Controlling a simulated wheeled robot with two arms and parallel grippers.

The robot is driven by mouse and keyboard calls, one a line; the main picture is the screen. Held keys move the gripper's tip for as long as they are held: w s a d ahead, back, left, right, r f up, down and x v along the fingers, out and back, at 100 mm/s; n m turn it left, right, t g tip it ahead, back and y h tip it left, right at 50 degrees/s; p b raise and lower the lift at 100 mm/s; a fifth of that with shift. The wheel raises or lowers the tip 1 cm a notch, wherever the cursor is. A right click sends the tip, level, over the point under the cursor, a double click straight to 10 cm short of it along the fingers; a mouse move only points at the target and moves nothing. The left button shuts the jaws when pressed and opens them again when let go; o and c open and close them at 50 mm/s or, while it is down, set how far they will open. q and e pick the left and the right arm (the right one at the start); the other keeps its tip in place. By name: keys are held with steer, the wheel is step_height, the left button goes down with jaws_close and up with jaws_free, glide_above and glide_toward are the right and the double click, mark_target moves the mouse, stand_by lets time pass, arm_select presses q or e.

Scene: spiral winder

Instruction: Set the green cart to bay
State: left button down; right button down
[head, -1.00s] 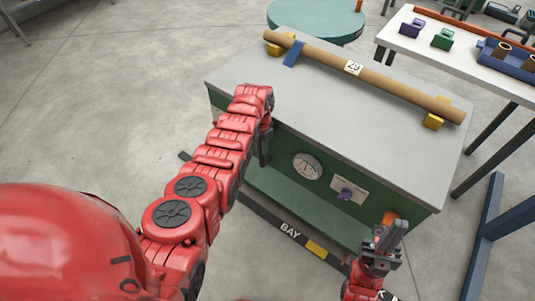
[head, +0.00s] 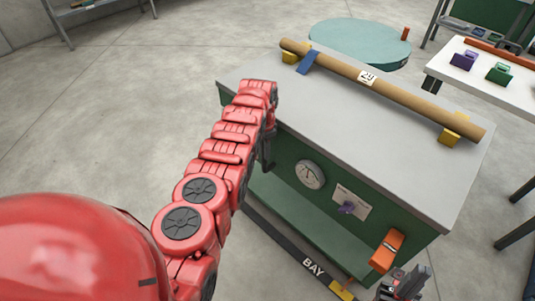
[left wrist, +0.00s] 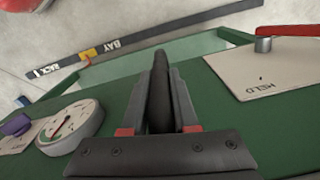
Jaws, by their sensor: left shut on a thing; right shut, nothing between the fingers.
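The green cart (head: 290,172) has a grey top (head: 330,110), a round gauge (head: 309,174) and a purple knob (head: 347,207) on its front. My left gripper (head: 266,150) is at the front's left part, mostly hidden behind my arm. In the left wrist view its fingers (left wrist: 160,110) are shut on a dark bar handle (left wrist: 160,75). My right gripper (head: 412,284) is shut and empty, low by the cart's near right corner, apart from the orange handle (head: 387,250). A dark floor strip marked BAY (head: 313,266) runs along the cart's near lower edge.
A cardboard tube (head: 400,92) lies on yellow supports on the cart top. Behind are a round teal table (head: 360,42) and a white table (head: 440,72) with purple and green blocks. Floor at left is clear. A red lever (left wrist: 290,30) sits above a HELD plate (left wrist: 255,75).

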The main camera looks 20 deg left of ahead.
stand_by(0.3)
arm_select(q)
steer(key=c, duration=0.7)
jaws_free()
step_height(320, 180, up, 15)
steer(key=shift+p, duration=0.9)
steer(key=shift+r+p, duration=0.8)
steer(key=shift+r, duration=0.45)
